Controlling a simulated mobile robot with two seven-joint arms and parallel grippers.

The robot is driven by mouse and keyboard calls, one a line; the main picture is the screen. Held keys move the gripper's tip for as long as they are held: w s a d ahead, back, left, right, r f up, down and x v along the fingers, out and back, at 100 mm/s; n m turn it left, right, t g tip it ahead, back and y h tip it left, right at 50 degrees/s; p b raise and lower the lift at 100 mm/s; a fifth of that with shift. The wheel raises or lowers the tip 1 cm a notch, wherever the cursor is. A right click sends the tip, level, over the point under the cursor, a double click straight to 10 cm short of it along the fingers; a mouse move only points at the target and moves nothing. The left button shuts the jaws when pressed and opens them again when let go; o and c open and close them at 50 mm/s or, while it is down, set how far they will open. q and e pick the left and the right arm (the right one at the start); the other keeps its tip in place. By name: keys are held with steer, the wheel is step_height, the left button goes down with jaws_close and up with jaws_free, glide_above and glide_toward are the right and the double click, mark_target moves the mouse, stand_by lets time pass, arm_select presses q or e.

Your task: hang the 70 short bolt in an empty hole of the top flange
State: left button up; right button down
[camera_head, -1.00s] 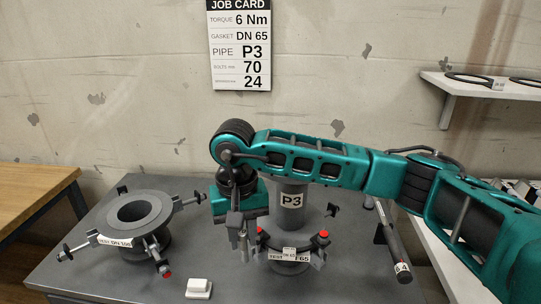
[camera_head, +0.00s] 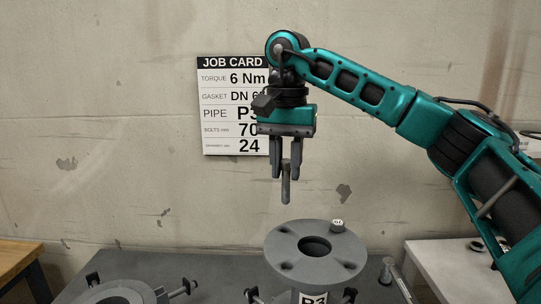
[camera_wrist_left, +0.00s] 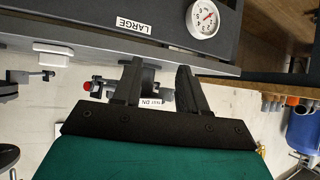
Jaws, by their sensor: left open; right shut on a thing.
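The top flange (camera_head: 275,250) is a grey ring with a dark centre bore on the post marked P3 (camera_head: 313,299). One bolt head with a small white label (camera_head: 338,224) sits at its back right. Dark open holes show at its left (camera_head: 286,238) and front left (camera_head: 287,265). My right gripper (camera_head: 287,172) is shut on a grey bolt (camera_head: 286,190), which hangs upright above the flange, apart from it. The bolt's marking is not readable. My left gripper (camera_wrist_left: 162,82) is open and empty in the left wrist view.
The job card (camera_head: 225,105) hangs on the wall behind my right gripper. Another flange fixture (camera_head: 115,292) stands at the lower left. A tool (camera_head: 398,282) leans right of the post. A gauge (camera_wrist_left: 203,18) and a LARGE label (camera_wrist_left: 134,23) show in the left wrist view.

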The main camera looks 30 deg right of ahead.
mark_target(285, 202)
steer(key=shift+w+f, duration=0.1)
steer(key=shift+w, duration=0.1)
steer(key=shift+s+f+b, duration=0.3)
steer(key=shift+f+b, duration=0.25)
steer(key=shift+f, duration=0.05)
step_height(285, 202, down, 2)
steer(key=shift+f+b, duration=0.25)
steer(key=shift+b, duration=1)
arm_select(q)
steer(key=f, duration=0.2)
steer(key=s+f, duration=0.1)
steer(key=f, duration=0.1)
steer(key=shift+f, duration=0.1)
steer(key=shift+w, duration=0.2)
arm_select(e)
steer(key=shift+w+f, duration=0.1)
arm_select(q)
steer(key=shift+w+r+p, duration=0.15)
steer(key=shift+r+p, duration=0.15)
steer(key=shift+r, duration=0.15)
arm_select(e)
steer(key=shift+f, duration=0.1)
